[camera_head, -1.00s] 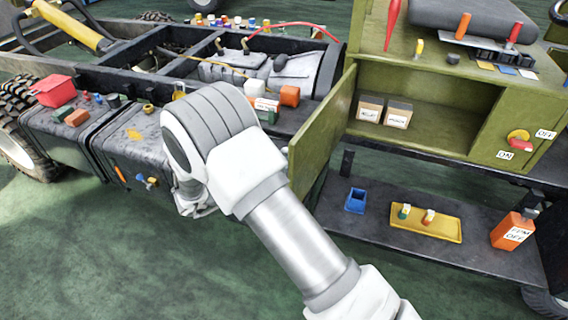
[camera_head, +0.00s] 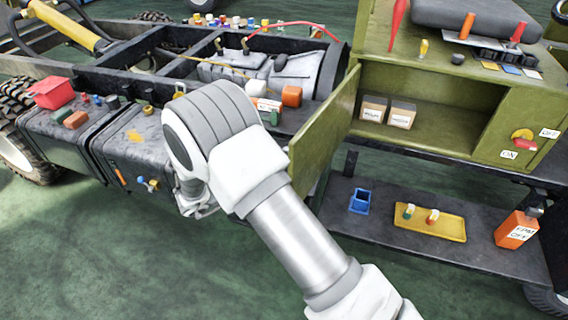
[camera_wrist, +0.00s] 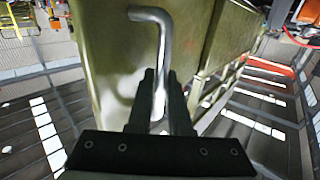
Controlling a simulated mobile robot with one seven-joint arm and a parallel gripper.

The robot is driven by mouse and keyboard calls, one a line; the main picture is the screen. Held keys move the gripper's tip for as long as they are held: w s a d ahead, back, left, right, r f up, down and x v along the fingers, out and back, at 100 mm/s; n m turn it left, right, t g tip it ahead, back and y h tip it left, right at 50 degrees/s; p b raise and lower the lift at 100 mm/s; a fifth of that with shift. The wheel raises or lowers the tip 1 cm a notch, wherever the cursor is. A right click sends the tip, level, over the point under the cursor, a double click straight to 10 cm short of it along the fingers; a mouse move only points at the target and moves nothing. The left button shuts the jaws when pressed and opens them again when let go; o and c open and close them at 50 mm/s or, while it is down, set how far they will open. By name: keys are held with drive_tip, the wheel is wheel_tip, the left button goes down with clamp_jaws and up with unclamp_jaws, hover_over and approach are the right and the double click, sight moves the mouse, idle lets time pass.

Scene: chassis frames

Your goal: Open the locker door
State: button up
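The green locker door (camera_head: 322,140) stands swung open at the left side of the green locker (camera_head: 440,75). Inside the locker are two small labelled boxes (camera_head: 402,114). My gripper is hidden behind my white arm in the head view, to the left of the door. In the wrist view, the door's bent metal handle (camera_wrist: 152,15) runs down between the two dark fingers of my gripper (camera_wrist: 162,78). The fingers look closed on the handle, with the green door panel (camera_wrist: 108,70) behind it. The handle's lower end is partly covered by the fingers.
A lower shelf below the locker holds a blue bin (camera_head: 360,201), a yellow tray (camera_head: 440,232) and an orange bottle (camera_head: 517,230). Dark tanks (camera_head: 75,140) with loose items stand at left. Green floor (camera_head: 120,265) is clear in front.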

drive_tip(key=o, duration=0.4)
drive_tip(key=v, duration=1.7)
drive_tip(key=shift+a, duration=0.2)
